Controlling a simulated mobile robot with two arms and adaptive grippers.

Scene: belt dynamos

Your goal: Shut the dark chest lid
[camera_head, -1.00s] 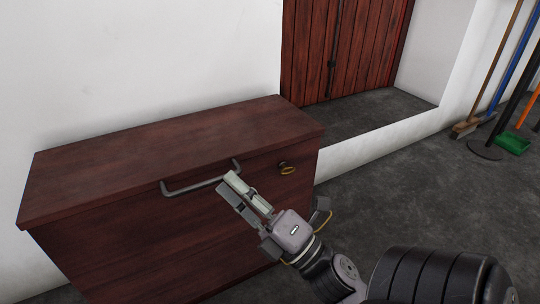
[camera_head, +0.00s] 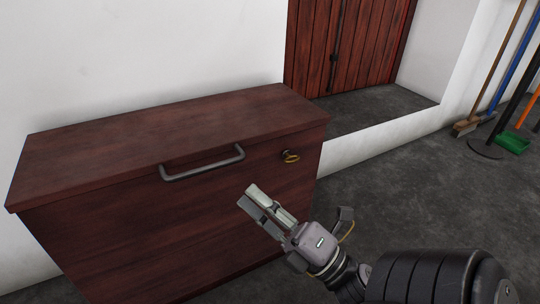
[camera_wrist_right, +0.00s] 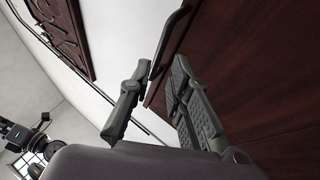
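The dark red-brown wooden chest (camera_head: 150,235) stands against the white wall. Its flat lid (camera_head: 165,140) lies level on top, and I see no gap under its front edge.
A red plank door (camera_head: 350,45) is behind the chest to the right. Brooms (camera_head: 495,65) and a green dustpan (camera_head: 513,143) stand along the right wall. The grey floor (camera_head: 400,185) right of the chest is clear.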

